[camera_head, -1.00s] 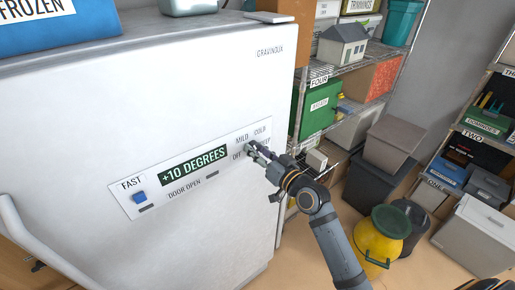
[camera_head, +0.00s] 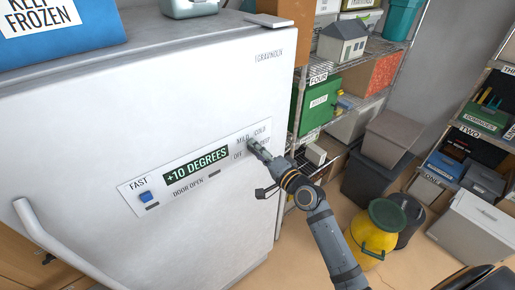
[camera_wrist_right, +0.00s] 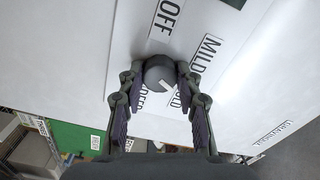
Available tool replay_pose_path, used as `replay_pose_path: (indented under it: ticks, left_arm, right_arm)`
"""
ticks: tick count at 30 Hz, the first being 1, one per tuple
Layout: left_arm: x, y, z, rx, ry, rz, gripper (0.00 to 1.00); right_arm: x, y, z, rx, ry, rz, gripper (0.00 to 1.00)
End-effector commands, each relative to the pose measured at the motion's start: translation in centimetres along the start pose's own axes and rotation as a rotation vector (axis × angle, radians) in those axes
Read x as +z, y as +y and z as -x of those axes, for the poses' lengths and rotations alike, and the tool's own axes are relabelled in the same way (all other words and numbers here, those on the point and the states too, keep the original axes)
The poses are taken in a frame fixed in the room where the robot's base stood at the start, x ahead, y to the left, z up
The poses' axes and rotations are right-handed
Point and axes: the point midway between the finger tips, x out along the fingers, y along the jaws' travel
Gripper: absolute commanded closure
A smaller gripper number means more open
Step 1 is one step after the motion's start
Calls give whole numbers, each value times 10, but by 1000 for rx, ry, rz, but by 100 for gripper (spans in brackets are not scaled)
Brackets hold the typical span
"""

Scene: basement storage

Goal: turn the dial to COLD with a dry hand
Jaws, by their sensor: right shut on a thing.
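The white freezer (camera_head: 120,110) has a control panel (camera_head: 222,180) with a green display (camera_head: 196,163) reading +10 DEGREES. My right gripper (camera_head: 255,145) is at the panel's right end. In the right wrist view, its two fingers (camera_wrist_right: 160,80) are closed on the sides of the grey round dial (camera_wrist_right: 158,70). A white mark shows on the dial's lower right part, toward the word COLD (camera_wrist_right: 181,98). OFF (camera_wrist_right: 166,16) and MILD (camera_wrist_right: 207,50) are readable; the word beside COLD is partly covered. The head view largely hides the dial behind the fingers. My left gripper is out of view.
A blue box (camera_head: 90,38) marked KEEP FROZEN stands on the freezer. A blue button (camera_head: 145,196) is at the panel's left end, and a white handle (camera_head: 55,245) is at lower left. Wire shelves (camera_head: 345,75), bins and a yellow container (camera_head: 365,240) stand to the right.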

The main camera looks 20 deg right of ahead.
Motion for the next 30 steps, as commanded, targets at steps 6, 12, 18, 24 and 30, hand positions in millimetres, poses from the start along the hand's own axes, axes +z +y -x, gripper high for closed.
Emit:
replay_pose_path:
  ticks: [6,12,18,24,30]
  left_arm:
    - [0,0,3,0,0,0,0]
    - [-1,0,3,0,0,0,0]
    - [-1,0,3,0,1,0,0]
    - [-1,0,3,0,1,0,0]
    - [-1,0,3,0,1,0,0]
  right_arm:
    - [1,2,0,5,-2,-95,97]
    - [1,2,0,5,-2,-136,97]
    - [1,2,0,4,-2,-148,97]
    - [1,2,0,5,-2,-147,97]
    - [1,2,0,4,-2,-146,48]
